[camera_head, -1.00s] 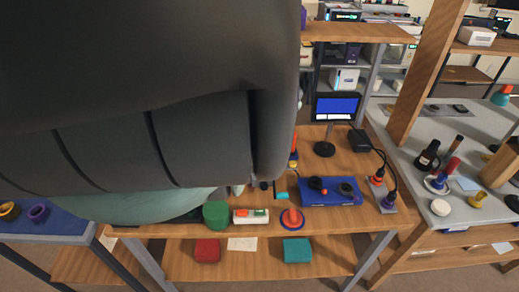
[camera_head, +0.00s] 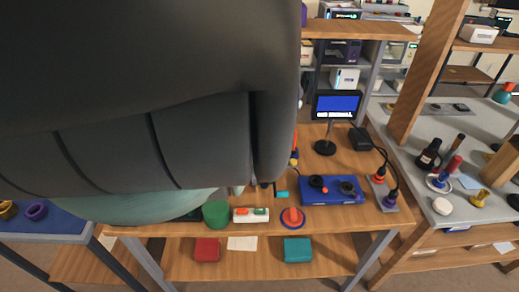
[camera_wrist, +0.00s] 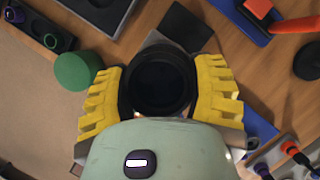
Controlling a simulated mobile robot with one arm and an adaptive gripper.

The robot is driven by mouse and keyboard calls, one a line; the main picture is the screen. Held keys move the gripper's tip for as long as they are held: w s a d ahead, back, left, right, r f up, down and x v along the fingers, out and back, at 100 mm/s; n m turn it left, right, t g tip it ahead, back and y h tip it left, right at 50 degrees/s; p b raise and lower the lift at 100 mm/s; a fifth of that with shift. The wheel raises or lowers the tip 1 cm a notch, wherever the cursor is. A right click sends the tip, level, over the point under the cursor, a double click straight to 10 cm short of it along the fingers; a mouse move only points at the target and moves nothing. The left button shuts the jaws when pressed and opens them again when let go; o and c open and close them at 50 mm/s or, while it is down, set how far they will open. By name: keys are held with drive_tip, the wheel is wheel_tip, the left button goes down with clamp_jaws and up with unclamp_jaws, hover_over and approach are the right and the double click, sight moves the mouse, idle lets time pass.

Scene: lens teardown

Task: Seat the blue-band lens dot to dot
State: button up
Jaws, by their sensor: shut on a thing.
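In the wrist view the yellow fingers of my gripper (camera_wrist: 160,92) are shut on a round black lens-like part (camera_wrist: 160,80). It is seen end-on, with a dark opening inside a thick black rim. No blue band or dot can be made out on it, so I cannot tell whether it is the blue-band lens. Below it lies a wooden bench, partly hidden by the part and the fingers. In the head view my own arm covers the left and middle, and the fingers and held part cannot be made out.
A green cylinder (camera_wrist: 78,71) stands left of my gripper. A black tray (camera_wrist: 28,22) is at upper left, and a flat black square (camera_wrist: 186,27) lies ahead. In the head view a blue tray (camera_head: 350,199) holds dark parts, near a monitor (camera_head: 336,106) and a red-topped knob (camera_head: 292,216).

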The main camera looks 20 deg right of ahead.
drive_tip(key=shift+f+b, duration=0.5)
drive_tip(key=shift+b, duration=0.25)
idle(0.7)
drive_tip(key=shift+w, duration=0.1)
